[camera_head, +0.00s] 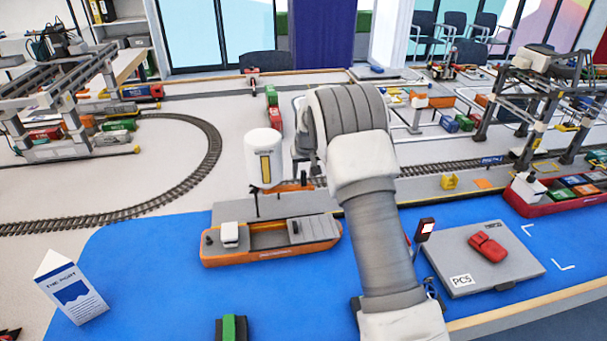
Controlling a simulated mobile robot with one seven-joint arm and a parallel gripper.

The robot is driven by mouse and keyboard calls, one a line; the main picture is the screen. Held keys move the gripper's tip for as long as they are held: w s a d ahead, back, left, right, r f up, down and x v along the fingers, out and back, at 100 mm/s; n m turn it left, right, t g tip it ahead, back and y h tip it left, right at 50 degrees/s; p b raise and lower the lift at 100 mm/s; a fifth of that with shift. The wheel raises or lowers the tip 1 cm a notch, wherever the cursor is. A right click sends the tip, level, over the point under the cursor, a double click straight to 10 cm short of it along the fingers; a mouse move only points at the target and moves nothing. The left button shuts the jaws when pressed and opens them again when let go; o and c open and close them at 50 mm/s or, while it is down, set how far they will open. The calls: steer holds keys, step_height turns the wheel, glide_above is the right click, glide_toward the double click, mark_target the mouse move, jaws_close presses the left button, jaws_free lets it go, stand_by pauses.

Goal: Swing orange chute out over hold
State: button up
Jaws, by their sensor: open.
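The orange chute (291,188) shows as a low orange bar at the foot of a white silo (263,158) with a yellow stripe. It points right along the quay, behind the ship and not over its hold. The orange ship (268,257) lies on the blue water in front, with its open hold (266,239) between a white cabin and a grey deck block. My gripper (308,155) is open, just right of the silo and above the chute's right end. My arm's thick grey links hide much of it, and I cannot tell whether it touches the chute.
A grey PCS board (478,262) with a red piece lies at right. A red container ship (558,200) and a gantry crane (535,90) stand beyond it. Another gantry (62,95) and curved track are at left. A white sign (70,287) stands front left. Blue water left of the ship is clear.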

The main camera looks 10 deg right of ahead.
steer(key=shift+w+f, duration=0.2)
steer(key=shift+f, duration=0.2)
jaws_close()
stand_by(1.3)
